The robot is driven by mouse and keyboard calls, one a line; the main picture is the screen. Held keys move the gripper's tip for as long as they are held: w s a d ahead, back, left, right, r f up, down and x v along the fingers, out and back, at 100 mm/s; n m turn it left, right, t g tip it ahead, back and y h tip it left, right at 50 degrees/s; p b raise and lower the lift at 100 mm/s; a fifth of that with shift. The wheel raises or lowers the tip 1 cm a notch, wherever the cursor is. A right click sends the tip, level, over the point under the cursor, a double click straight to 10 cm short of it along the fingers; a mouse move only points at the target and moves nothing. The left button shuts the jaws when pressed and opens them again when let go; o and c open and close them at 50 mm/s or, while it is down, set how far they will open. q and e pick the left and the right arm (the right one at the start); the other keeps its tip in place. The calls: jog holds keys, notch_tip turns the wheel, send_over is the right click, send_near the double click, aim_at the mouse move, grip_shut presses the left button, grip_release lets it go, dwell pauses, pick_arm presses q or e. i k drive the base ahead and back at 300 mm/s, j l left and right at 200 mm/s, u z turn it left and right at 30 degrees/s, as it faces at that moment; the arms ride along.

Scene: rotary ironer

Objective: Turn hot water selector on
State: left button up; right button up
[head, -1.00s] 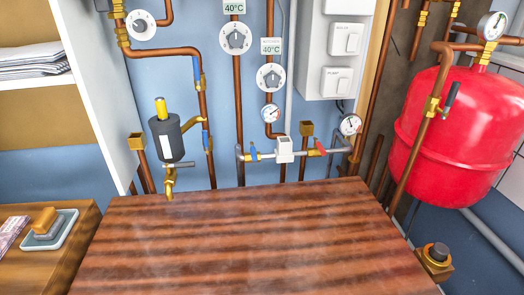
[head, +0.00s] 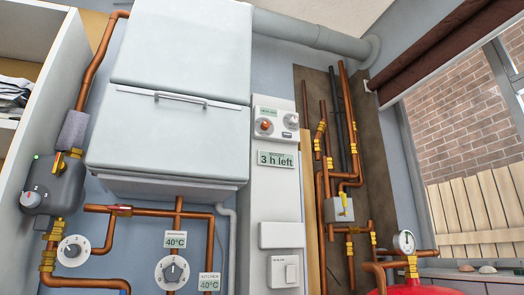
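No part is readably labelled as the hot water selector. A white control panel (head: 279,150) right of the boiler carries an orange-red knob (head: 265,126), a white knob (head: 291,120) and a display reading "3 h left" (head: 276,159). Round white dials sit on the copper pipes: one at the left (head: 74,250) and one below the boiler (head: 172,272) under a 40°C label (head: 176,239). A white rocker switch (head: 285,272) is at the bottom, its label too small to read. Neither gripper is in view.
A large white boiler (head: 178,130) with a handle fills the upper middle. A grey pump-like unit (head: 55,188) is at the left beside shelving. Copper pipes (head: 323,190), a gauge (head: 404,241) and a red tank (head: 425,288) are at the right, near a window.

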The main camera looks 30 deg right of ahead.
aim_at(293, 120)
jog(key=j+z, duration=0.25)
jog(key=z, duration=0.25)
jog(key=k+j+z, duration=0.1)
jog(key=z, duration=0.35)
jog(key=k+j+z, duration=0.15)
jog(key=z, duration=0.35)
jog(key=j, duration=0.1)
